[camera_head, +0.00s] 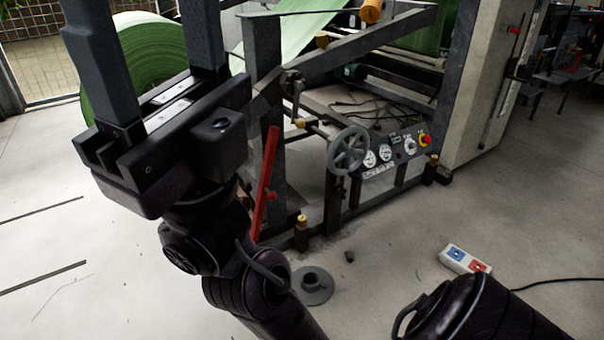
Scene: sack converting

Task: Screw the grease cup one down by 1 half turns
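Several small brass-yellow caps that look like grease cups show on the machine frame. One (302,221) stands on the low base beam, one (432,160) is beside the control panel, one (299,123) is near the handwheel shaft and one (322,40) is higher on the frame. I cannot tell which is grease cup one, and any labels are too small to read. My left gripper (145,40) is raised at the upper left, close to the camera. Its two fingers are wide apart with nothing between them, away from the caps. Only a link of my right arm shows at the lower right.
A grey handwheel (348,151), a red bar (265,185) and a gauge panel (395,150) are on the machine. A green roll (150,55) is behind my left gripper. A grey flanged piece (312,287) and a corded control box (464,260) lie on the floor.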

